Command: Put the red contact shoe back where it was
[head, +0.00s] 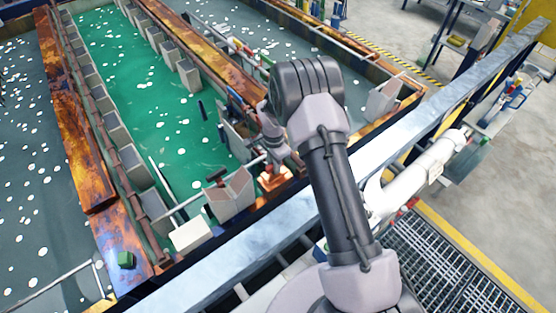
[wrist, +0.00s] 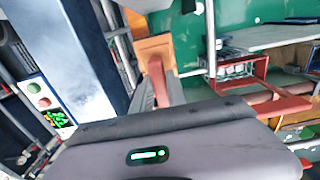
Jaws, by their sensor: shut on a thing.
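The red contact shoe (wrist: 157,76) is between the two grey fingers of my gripper (wrist: 160,90) in the wrist view. Its far end is close to an orange copper-coloured block (wrist: 154,46); I cannot tell whether they touch. In the head view my gripper (head: 272,160) is low over the same copper-coloured block (head: 275,179), at the near end of the green tank. The shoe is too small and covered there to make out clearly.
A grey open box (head: 230,196) with a dark red piece above it stands left of my gripper. A long metal beam (head: 255,240) runs along the near side. A red frame (wrist: 240,85) is close right of my fingers.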

